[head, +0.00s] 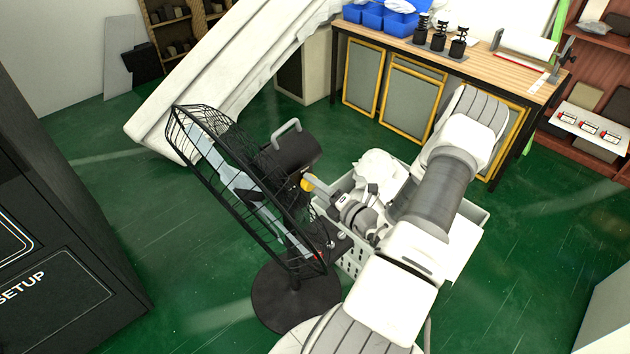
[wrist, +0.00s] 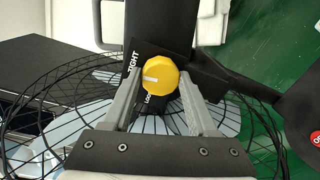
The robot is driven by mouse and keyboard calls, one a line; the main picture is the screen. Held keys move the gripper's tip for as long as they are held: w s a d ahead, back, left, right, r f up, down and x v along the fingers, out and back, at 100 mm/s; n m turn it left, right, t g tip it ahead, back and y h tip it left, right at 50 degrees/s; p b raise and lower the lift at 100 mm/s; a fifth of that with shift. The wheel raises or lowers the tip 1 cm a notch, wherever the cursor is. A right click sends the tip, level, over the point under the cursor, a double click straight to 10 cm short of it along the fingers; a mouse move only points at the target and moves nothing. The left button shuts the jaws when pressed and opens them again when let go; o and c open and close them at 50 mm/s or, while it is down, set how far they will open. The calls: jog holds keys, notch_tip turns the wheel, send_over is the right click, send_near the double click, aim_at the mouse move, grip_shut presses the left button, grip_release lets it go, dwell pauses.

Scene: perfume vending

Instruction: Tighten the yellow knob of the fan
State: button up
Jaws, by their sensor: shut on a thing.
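The black fan (head: 240,190) stands on a round black base (head: 297,297) on the green floor, its wire cage tilted and facing left. The yellow knob (head: 307,185) is on the side of the fan's motor housing (head: 292,150), on the right. In the wrist view the knob (wrist: 160,76) shows a white line pointing left, with "TIGHT" lettering to its left and partly hidden lettering below. My gripper (wrist: 160,88) is around the knob, one finger on each side, and shut on it. In the head view my gripper (head: 322,187) reaches the knob from the right.
A light crate (head: 352,258) stands on the floor just right of the fan, under my arm. A wooden workbench (head: 480,68) with blue bins (head: 380,18) is at the back. A dark cabinet (head: 60,220) is at left. Green floor is clear between the cabinet and the fan.

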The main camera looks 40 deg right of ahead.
jog(key=shift+m+p, duration=0.3)
jog(key=shift+m, duration=0.3)
jog(key=o, duration=1.4)
jog(key=s, duration=0.5)
jog(key=s+d, duration=0.1)
jog(key=s, duration=0.5)
jog(key=s+r, duration=0.1)
jog(key=s, duration=0.5)
jog(key=shift+s+d, duration=0.2)
